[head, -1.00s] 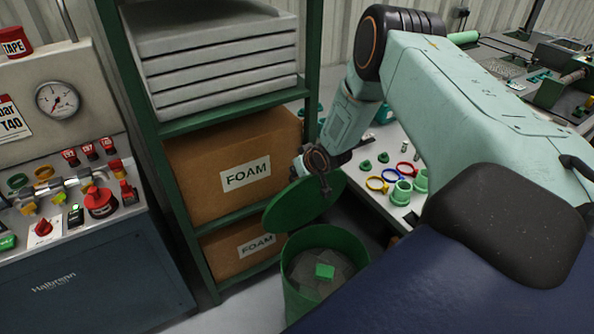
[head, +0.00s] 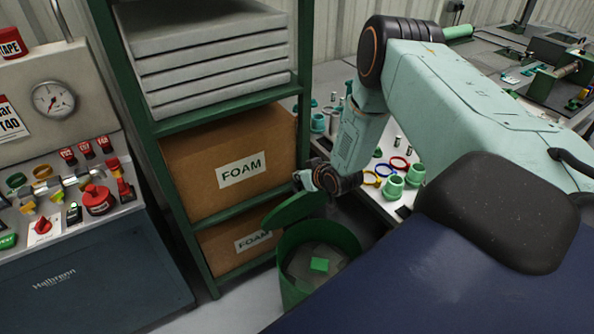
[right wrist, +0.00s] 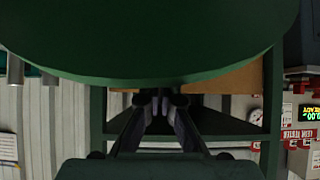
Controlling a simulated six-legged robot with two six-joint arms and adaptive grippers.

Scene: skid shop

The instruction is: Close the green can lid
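The green can (head: 345,238) stands on the floor, with its round lid (head: 292,208) raised at a slant on its far left side. The can's mouth is open, and a bright green block (head: 319,264) shows among grey pieces inside. My right gripper (head: 306,179) is just above the lid's upper edge; its fingertips are hard to make out there. In the right wrist view the lid (right wrist: 150,45) fills the top, and the gripper's fingers (right wrist: 160,100) come together with nothing clear held between them. Whether they touch the lid cannot be told. My left gripper is not in view.
A green shelf rack (head: 205,275) with foam boxes (head: 225,170) stands close behind and left of the can. A workbench (head: 385,208) with rings and green fittings is to the right. A control panel (head: 75,200) is at the left.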

